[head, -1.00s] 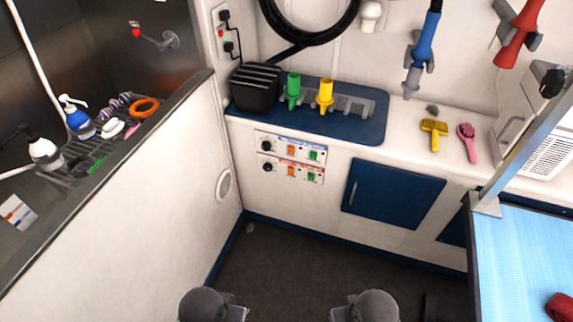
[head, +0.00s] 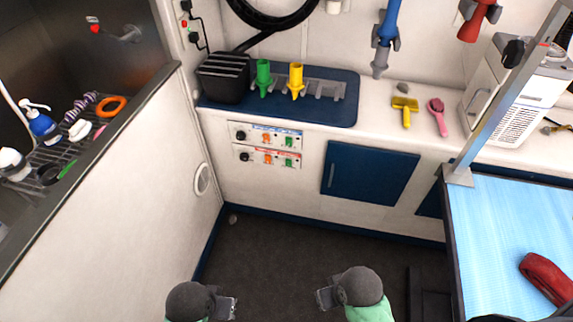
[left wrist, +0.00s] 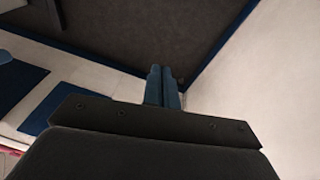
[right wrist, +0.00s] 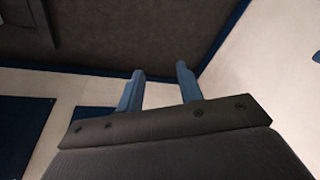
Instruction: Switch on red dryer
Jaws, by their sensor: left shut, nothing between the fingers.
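The red dryer (head: 476,20) hangs in a grey holder on the back wall, at the top right of the head view. Below the counter is a control panel with two rows. The red-labelled lower row (head: 267,157) has a black knob, an orange switch and a green switch. The blue-labelled upper row (head: 264,135) has the same layout. My left gripper (left wrist: 164,72) is shut and empty in the left wrist view. My right gripper (right wrist: 160,72) is open and empty, its fingers apart, in the right wrist view. Both are away from the panel.
A blue dryer (head: 387,35) hangs left of the red one. Green (head: 263,78) and yellow (head: 296,80) nozzles stand on the counter mat. A grooming table (head: 500,225) with a post is at right, a tub wall (head: 115,190) at left. The floor (head: 300,265) before the panel is clear.

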